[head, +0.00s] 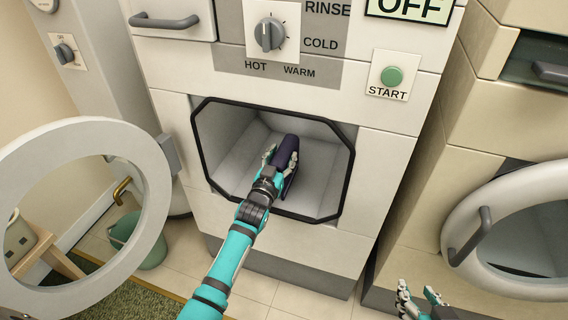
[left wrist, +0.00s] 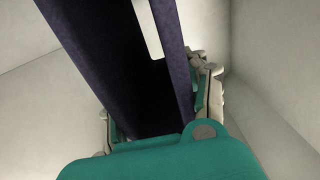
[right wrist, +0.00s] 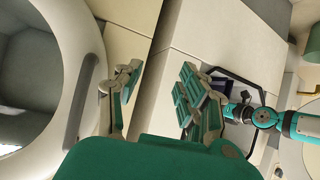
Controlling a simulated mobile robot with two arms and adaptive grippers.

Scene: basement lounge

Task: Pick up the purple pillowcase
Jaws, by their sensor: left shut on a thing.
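The purple pillowcase (head: 284,153) is a dark purple folded piece inside the open washer drum (head: 232,128) in the head view. My left gripper (head: 279,163) reaches in through the opening and is shut on the pillowcase. In the left wrist view the pillowcase (left wrist: 92,48) runs between the fingers, with a pale patch near the top. A bit of it also shows in the right wrist view (right wrist: 222,73). My right gripper (head: 420,297) is low at the right in the head view. In the right wrist view it is open and empty, its fingers (right wrist: 158,95) well apart.
The washer's round door (head: 153,190) stands open at the left. A second machine with a round door (head: 462,225) is at the right, near my right gripper. A green bucket (head: 150,240) and a wooden stool (head: 62,262) stand at the lower left. The opening has a dark rim.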

